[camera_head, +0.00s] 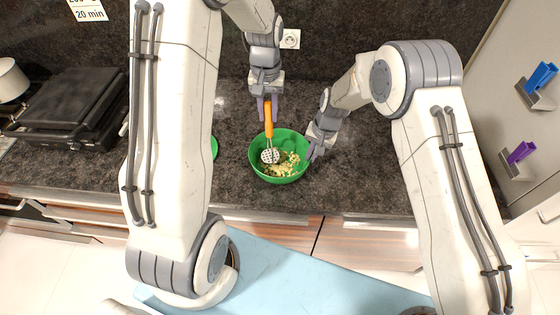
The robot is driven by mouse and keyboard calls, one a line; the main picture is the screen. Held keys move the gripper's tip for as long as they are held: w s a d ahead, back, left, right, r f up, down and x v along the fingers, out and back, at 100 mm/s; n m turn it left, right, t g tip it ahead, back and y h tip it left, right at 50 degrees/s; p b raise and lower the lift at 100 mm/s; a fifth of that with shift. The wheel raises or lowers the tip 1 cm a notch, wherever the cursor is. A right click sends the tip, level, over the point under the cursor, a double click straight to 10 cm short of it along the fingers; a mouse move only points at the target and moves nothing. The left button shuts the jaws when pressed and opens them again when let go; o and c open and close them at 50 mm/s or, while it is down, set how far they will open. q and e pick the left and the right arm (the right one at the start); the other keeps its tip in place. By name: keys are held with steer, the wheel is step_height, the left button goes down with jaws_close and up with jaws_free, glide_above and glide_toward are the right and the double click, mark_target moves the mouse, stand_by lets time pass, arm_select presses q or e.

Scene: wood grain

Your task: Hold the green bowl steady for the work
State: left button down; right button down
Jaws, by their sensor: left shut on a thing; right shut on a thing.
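The green bowl (257,168) stands on the dark counter and holds pale yellow, chunky food (284,167). My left gripper (267,108) is above the bowl's back edge, shut on the orange handle of a masher (269,122). The masher's perforated metal head (270,156) is down inside the bowl, over or against the food. My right gripper (312,152) is at the bowl's right rim and shut on it. The fingertips at the rim are small in view.
A black contact grill (70,105) and a light pot (12,80) stand on the counter at the left. A green object (214,148) shows partly behind my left arm. A wall socket (290,38) is at the back. Dark counter (370,190) is clear right of the bowl.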

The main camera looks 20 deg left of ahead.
arm_select(q)
steer(key=shift+r, duration=3.9)
arm_select(e)
steer(key=c, duration=1)
jaws_free()
steer(key=shift+o, duration=0.2)
